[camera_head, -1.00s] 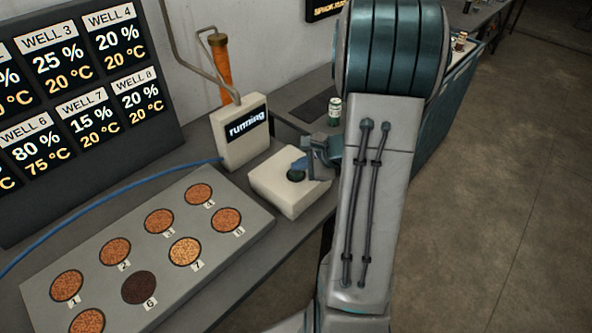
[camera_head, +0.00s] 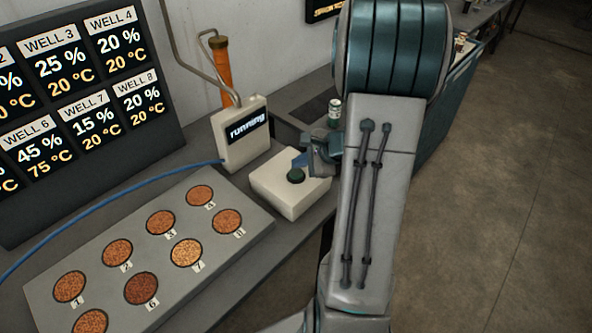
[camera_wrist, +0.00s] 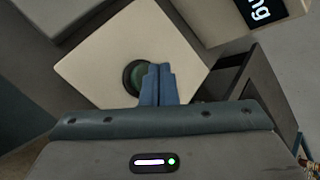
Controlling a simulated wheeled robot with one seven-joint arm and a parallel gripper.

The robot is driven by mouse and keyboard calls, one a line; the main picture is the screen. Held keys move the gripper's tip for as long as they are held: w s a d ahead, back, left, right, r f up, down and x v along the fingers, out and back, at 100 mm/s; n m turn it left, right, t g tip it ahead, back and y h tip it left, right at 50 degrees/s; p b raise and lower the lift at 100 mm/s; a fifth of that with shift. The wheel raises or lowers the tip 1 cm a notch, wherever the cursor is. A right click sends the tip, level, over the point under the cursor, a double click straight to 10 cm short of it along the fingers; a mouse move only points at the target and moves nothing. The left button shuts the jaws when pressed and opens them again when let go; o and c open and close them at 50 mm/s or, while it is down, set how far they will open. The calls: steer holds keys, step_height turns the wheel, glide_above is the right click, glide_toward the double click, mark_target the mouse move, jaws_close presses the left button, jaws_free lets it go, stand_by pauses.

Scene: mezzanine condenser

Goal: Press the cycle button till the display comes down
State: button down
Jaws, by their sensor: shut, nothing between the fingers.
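The cycle button (camera_head: 296,175) is a dark green round button on a cream box (camera_head: 275,190). In the wrist view the button (camera_wrist: 134,75) shows partly behind my fingers. My gripper (camera_head: 301,160) is shut and empty, its blue fingertips (camera_wrist: 158,82) over the button's near edge; I cannot tell whether they touch it. A small display (camera_head: 249,130) on a cream unit behind the box reads "running". The large well display (camera_head: 90,90) shows well 6 at 45 % and 75 °C, well 7 at 15 % and 20 °C, well 8 at 20 % and 20 °C.
A grey plate (camera_head: 215,262) with several numbered round wells lies in front; well 6 (camera_head: 141,288) is darker brown-red. A blue cable (camera_head: 110,197) crosses the bench. An orange-handled pipe (camera_head: 224,65) rises behind the display unit. A small can (camera_head: 335,112) stands behind my gripper.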

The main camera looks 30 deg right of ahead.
mark_target(300, 173)
steer(key=shift+r+p, duration=1.8)
steer(key=shift+r, duration=0.8)
steer(key=shift+f, duration=0.1)
steer(key=s+a+r+n+g, duration=0.2)
steer(key=s+a+r+n, duration=0.15)
steer(key=a+n, duration=0.2)
steer(key=s+a+r+n+g, duration=0.25)
steer(key=s+a+n, duration=0.2)
steer(key=a, duration=0.25)
steer(key=s+a+r+n+h, duration=0.2)
steer(key=s+r+n+h, duration=0.2)
steer(key=s+n, duration=0.6)
steer(key=shift+s+r+n+h, duration=0.15)
steer(key=shift+r+n+h, duration=0.25)
steer(key=shift+r, duration=0.2)
